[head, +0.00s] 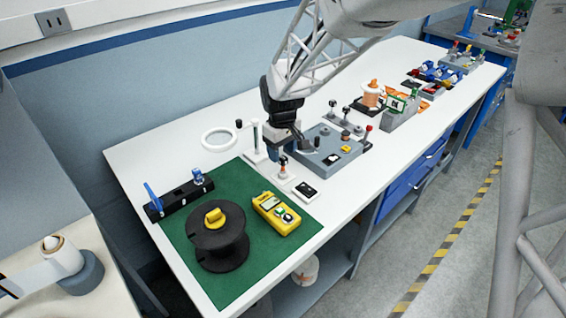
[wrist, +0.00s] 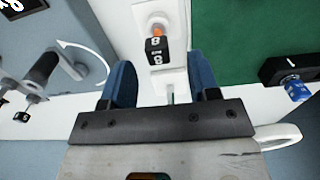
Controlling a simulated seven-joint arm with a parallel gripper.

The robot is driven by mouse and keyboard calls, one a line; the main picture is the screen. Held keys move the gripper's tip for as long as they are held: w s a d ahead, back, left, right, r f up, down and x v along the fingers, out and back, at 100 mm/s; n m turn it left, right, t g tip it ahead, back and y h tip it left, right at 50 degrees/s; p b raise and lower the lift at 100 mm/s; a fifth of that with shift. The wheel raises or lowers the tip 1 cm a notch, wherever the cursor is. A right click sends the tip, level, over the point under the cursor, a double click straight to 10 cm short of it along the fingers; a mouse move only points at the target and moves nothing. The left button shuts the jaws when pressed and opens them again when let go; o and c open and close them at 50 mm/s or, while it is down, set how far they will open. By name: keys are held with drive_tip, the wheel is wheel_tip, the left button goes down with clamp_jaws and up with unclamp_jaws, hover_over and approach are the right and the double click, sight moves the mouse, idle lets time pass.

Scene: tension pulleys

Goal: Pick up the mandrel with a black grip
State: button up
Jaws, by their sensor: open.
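The mandrel with a black grip (wrist: 157,47) stands on a narrow white stand in the wrist view. White marks show on the grip, and an orange band shows beside it. In the head view the same mandrel (head: 283,163) is small, upright and just below my gripper. My gripper (head: 282,146) is open, with nothing held. In the wrist view its two blue fingers (wrist: 160,75) lie left and right of the line to the grip, which appears just past the fingertips. I cannot tell the exact height gap between fingertips and grip.
A grey box with knobs (head: 330,150) stands close on the right. A ring magnifier (head: 218,138) is to the left. The green mat (head: 250,262) carries a black spool (head: 219,243), a yellow meter (head: 275,213) and a black rack (head: 178,199) with blue-handled pieces.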

sight(283, 158)
drive_tip(key=shift+f, duration=0.5)
drive_tip(key=shift+d+f, duration=0.15)
drive_tip(key=shift+f, duration=2.45)
drive_tip(key=c, duration=1)
drive_tip(key=shift+r, duration=0.2)
drive_tip(key=shift+r, duration=0.55)
wheel_tip(283, 158, up, 2)
drive_tip(key=shift+r, duration=0.1)
drive_tip(key=s+d, duration=0.1)
drive_tip(key=s, duration=0.4)
drive_tip(key=s+d+r, duration=0.1)
drive_tip(key=s+d, duration=0.1)
drive_tip(key=s, duration=0.3)
drive_tip(key=s+d, duration=0.2)
drive_tip(key=s, duration=0.3)
drive_tip(key=shift+s+r, duration=0.1)
drive_tip(key=shift+r, duration=0.05)
